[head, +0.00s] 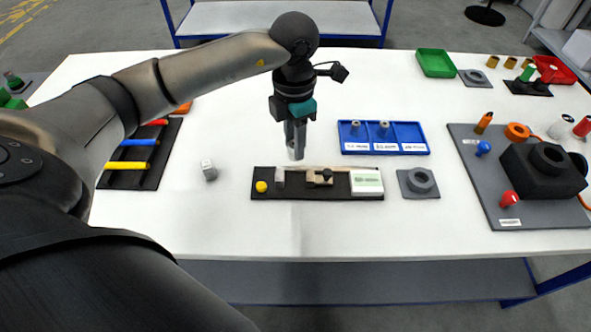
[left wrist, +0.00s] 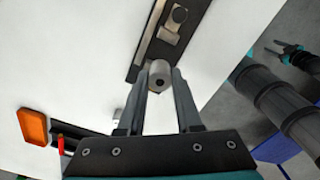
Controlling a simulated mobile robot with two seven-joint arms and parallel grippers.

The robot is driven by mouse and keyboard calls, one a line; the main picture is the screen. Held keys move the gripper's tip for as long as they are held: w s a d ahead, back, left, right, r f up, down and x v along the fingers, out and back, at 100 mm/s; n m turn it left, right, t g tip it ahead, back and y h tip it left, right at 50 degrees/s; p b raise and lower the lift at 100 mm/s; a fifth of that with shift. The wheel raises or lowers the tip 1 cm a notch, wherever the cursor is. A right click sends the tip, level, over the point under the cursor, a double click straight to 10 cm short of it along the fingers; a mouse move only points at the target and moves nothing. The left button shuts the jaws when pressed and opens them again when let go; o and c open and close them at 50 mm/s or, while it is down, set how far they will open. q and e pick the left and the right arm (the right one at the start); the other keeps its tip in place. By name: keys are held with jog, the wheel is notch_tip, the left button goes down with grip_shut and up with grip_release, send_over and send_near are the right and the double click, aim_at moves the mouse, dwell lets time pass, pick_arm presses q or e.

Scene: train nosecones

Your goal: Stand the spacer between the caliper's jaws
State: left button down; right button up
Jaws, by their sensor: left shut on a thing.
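My left gripper (head: 295,148) is shut on the spacer (left wrist: 159,76), a short grey cylinder with a hole in its end. It holds the spacer above the table, just behind the caliper. In the head view the fingers largely hide the spacer. The caliper (head: 318,190) lies on a black base, with a grey fixed jaw (head: 279,178) at left and a tan sliding jaw (head: 320,179) with a dark knob. The gap between the jaws looks empty. My right gripper (left wrist: 280,47) shows small in the left wrist view, its fingers apart, off the table.
A yellow knob (head: 261,187) and a white label block (head: 366,182) sit on the caliper's base. A blue tray (head: 383,148) lies behind. White table around these is clear.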

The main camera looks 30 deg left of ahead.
pick_arm(q)
notch_tip(320, 180, down, 9)
jog(key=shift+r+b, duration=0.2)
jog(key=shift+b, duration=0.15)
jog(key=shift+f, duration=0.2)
jog(key=c, duration=0.6)
grip_release()
jog(key=shift+r, duration=0.1)
notch_tip(320, 180, up, 12)
jog(key=shift+r+p, duration=0.15)
jog(key=shift+p, duration=0.35)
